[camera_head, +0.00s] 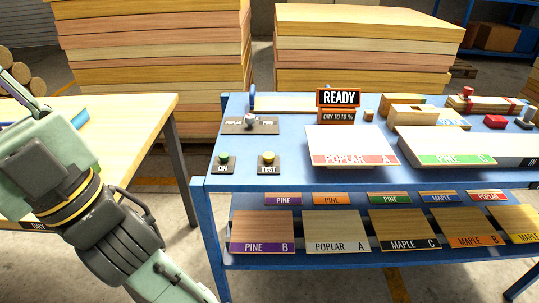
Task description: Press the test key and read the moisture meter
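The test key (268,158) is a yellow button on a dark plate marked TEST, near the front left of the blue bench. The moisture meter's display (338,97) stands at the back and reads READY. A small sign (337,116) below it reads DRY TO 10 %. A green button (223,159) marked ON sits left of the test key. A selector (250,122) with a grey knob is behind them; its plate shows POPLAR and another word too small to read surely. My arm is at the left, apart from the bench. My gripper's fingertips are not clearly visible.
A white-topped board (350,143) labelled POPLAR A and another (445,143) labelled PINE C lie on the blue bench (205,182). Labelled veneer pieces fill its lower shelf. A wooden table (150,125) stands left, with a floor gap between. Tall board stacks (160,60) stand behind.

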